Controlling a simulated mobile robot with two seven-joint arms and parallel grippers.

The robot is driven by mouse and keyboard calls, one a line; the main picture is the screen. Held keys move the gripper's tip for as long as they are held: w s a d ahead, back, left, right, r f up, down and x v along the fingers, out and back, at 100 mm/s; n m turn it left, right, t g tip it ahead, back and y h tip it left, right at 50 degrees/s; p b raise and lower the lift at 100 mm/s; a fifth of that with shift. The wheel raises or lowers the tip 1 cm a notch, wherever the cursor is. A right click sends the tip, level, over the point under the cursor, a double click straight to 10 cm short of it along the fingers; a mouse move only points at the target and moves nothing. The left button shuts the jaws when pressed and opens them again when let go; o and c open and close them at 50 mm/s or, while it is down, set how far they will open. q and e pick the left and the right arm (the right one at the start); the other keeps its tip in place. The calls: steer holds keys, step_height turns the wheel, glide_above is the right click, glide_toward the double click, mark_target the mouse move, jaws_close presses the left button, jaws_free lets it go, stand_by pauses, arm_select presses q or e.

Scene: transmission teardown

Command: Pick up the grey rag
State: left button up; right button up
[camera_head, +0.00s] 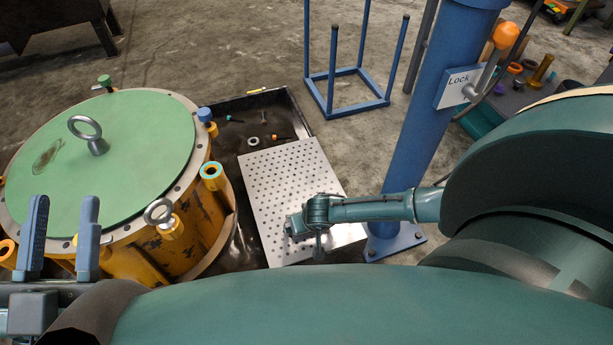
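I cannot make out a grey rag in the head view. A thin brownish-grey patch (47,155) lies flat on the green round lid (130,135) of the yellow housing; it looks like a stain, but I cannot tell for sure.
A black tray (225,105) with small parts and a perforated metal plate (280,180) lies right of the housing. A blue post (425,110) with a "Lock" sign and a blue frame (345,72) stand beyond.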

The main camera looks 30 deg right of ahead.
steer(key=c, duration=0.7)
steer(key=shift+r, duration=0.3)
step_height(320, 180, up, 3)
steer(key=shift+f+p, duration=0.1)
steer(key=shift+p, duration=1.1)
arm_select(q)
steer(key=f+g+y+p, duration=0.1)
steer(key=p, duration=0.1)
steer(key=s+f+n+g+y+p, duration=0.1)
steer(key=f, duration=0.1)
steer(key=shift+a+f+n+y+p, duration=0.1)
steer(key=shift+n+y+p, duration=0.2)
steer(key=shift+y+p, duration=0.1)
arm_select(e)
step_height(320, 180, up, 7)
steer(key=shift+f, duration=0.15)
